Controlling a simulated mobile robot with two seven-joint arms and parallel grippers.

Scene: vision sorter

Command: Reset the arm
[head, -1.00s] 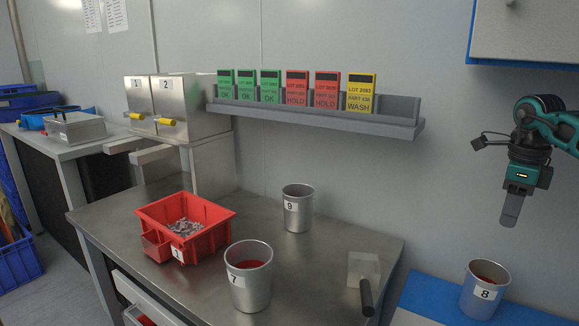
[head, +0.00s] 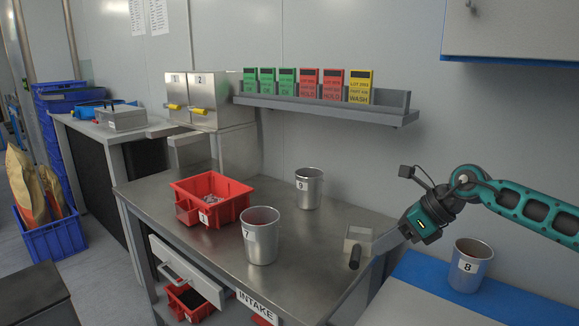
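My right arm comes in from the right. No held object shows. My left gripper is not in view.
The steel table (head: 185,243) bears a red bin (head: 235,209), cup 7 (head: 261,243) and cup 9 (head: 308,190). Cup 8 (head: 470,268) stands on a blue surface under my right arm. A drawer (head: 185,270) is open below. Lot cards line a shelf (head: 320,109).

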